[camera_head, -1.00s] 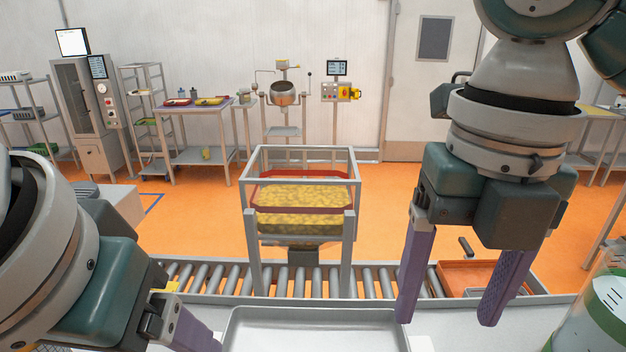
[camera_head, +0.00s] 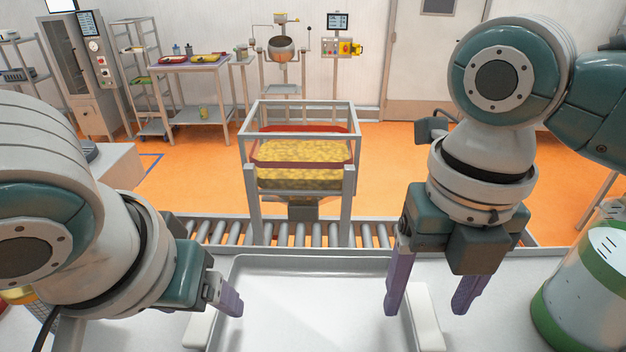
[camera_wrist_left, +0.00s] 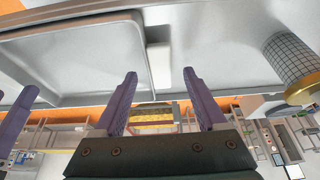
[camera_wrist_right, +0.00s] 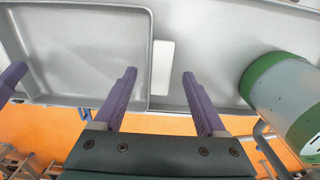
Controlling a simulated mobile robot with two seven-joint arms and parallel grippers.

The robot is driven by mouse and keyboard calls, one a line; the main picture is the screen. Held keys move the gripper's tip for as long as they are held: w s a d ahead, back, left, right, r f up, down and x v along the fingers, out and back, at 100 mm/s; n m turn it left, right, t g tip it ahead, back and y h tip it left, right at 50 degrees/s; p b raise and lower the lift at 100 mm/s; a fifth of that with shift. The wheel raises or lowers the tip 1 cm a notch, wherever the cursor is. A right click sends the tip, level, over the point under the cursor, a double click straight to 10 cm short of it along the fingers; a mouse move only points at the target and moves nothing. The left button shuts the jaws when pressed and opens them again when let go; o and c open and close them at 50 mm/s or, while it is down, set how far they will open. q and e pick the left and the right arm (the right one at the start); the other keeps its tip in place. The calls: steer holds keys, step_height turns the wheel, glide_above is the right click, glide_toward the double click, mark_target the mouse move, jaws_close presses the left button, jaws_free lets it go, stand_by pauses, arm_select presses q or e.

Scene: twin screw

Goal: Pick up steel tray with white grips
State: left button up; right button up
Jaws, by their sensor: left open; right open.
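The steel tray (camera_head: 312,262) lies on the worktop at the bottom centre of the head view, and its inside looks empty. It has a white grip on its left side (camera_head: 204,326) and one on its right side (camera_head: 428,318). My left gripper (camera_head: 230,298) is open near the left grip; one finger is largely hidden in the head view. In the left wrist view this white grip (camera_wrist_left: 159,66) lies between the open fingertips. My right gripper (camera_head: 430,303) is open above the right grip. In the right wrist view that grip (camera_wrist_right: 162,68) shows between the fingertips. Neither gripper visibly touches a grip.
A roller conveyor (camera_head: 300,234) runs behind the worktop. On it stands a metal frame (camera_head: 247,150) with a red-rimmed bin (camera_head: 300,165) of yellow contents. A white-and-green container (camera_head: 590,285) stands right of my right gripper. A mesh-sided cylinder (camera_wrist_left: 291,58) stands near my left gripper.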

arm_select(q)
steer(key=shift+x, duration=0.85)
arm_select(e)
steer(key=shift+f, duration=0.85)
arm_select(q)
jaws_close()
arm_select(e)
jaws_close()
